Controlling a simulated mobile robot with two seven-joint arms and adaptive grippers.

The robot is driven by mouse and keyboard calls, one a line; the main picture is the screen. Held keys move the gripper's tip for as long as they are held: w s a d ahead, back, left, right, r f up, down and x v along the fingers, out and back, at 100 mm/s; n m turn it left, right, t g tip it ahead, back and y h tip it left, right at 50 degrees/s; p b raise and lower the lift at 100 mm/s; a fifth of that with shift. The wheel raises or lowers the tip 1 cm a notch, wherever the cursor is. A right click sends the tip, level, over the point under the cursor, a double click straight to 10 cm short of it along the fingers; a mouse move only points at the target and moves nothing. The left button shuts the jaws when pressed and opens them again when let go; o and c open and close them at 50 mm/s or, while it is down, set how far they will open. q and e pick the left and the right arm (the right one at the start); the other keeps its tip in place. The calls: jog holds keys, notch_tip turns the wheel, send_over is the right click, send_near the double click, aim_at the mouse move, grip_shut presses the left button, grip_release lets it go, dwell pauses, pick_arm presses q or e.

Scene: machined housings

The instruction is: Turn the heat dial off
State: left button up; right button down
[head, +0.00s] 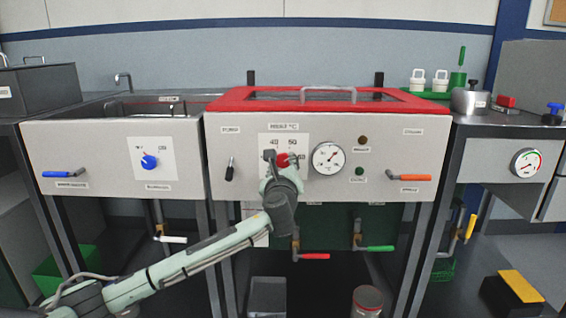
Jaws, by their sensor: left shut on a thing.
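The heat dial (284,160) is a red knob on a white scale plate marked "HEAT °C", on the front panel of the red-topped tank in the middle. My left gripper (276,160) reaches up to it from below left and is shut on the dial. The gripper and wrist cover part of the knob and the lower scale, so I cannot tell where its pointer stands. My right gripper is not in view.
A black pump switch (230,169) sits left of the dial and a round gauge (328,158) close to its right. An orange lever (409,178) is further right. A blue dial (149,161) is on the left sink. Red (314,256) and green (381,249) valve handles are below.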

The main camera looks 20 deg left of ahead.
pick_arm(q)
jog(key=shift+n, duration=1)
jog(key=n, duration=0.2)
jog(key=shift+n, duration=0.4)
jog(key=n, duration=0.2)
jog(key=shift+f+n, duration=0.1)
jog(key=shift+n, duration=0.2)
jog(key=n, duration=0.2)
jog(key=shift+n, duration=0.4)
jog(key=n, duration=0.2)
jog(key=shift+n, duration=0.4)
jog(key=shift+n+b, duration=0.3)
jog(key=shift+n, duration=0.6)
jog(key=n, duration=0.4)
jog(key=shift+n, duration=0.3)
jog(key=n, duration=0.3)
jog(key=shift+n+b, duration=0.3)
jog(key=shift+b, duration=0.1)
jog(key=shift+n, duration=2.8)
jog(key=shift+n+p, duration=0.3)
jog(key=shift+n, duration=0.6)
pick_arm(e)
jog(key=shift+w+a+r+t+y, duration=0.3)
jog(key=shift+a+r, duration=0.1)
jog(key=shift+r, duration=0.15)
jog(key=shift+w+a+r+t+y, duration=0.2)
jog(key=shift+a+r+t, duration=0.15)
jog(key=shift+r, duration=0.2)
